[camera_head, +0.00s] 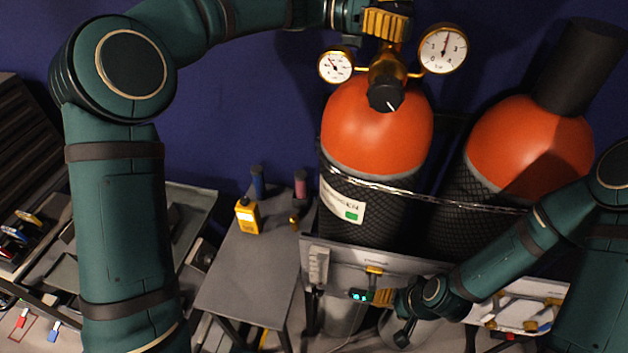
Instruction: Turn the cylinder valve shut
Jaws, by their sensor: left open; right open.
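The left gas cylinder (376,125) has an orange top, a dark mesh sleeve and a label ending in "OGEN". On it sits a brass regulator with a black knob (385,95), a small left gauge (335,66) and a larger right gauge (442,49). My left gripper (386,24), with yellow fingers, is open at the top of the brass fitting. It hides the cylinder valve there, and I cannot tell whether it touches it. My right gripper (382,296) is open in front of the panel below the cylinders, beside a small dark device with green lights (360,295).
A second orange cylinder (530,140) with a black cap (582,65) stands at right. A strap (420,192) crosses both. A grey side table (245,275) holds a yellow meter (247,217) and small bottles. A panel with valves (520,312) is at lower right. The blue wall is behind.

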